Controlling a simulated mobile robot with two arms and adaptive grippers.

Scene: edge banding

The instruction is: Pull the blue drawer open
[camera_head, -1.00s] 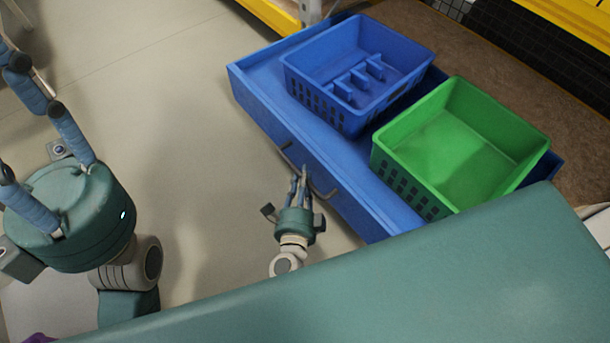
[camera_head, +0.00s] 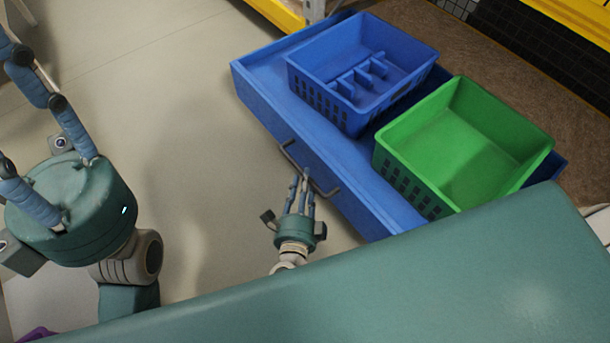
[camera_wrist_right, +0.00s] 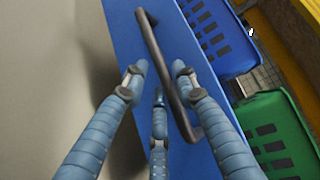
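The blue drawer (camera_head: 310,157) stands out from the cabinet, its inside visible from above. A dark bar handle (camera_head: 308,170) sits on its front; it also shows in the right wrist view (camera_wrist_right: 167,72). My right gripper (camera_head: 303,186) is at the handle, its three fingers spread. In the right wrist view (camera_wrist_right: 158,82) the handle runs between the fingers, close to the right one; I cannot tell if they touch. My left gripper (camera_head: 32,125) is open and empty at the left, away from the drawer.
A blue basket (camera_head: 335,108) with dividers and an empty green basket (camera_head: 455,150) sit in the drawer. A brown surface (camera_head: 530,110) lies behind. Yellow beams (camera_head: 570,15) stand at the top. The floor (camera_head: 190,100) left of the drawer is clear. A teal surface fills the lower right.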

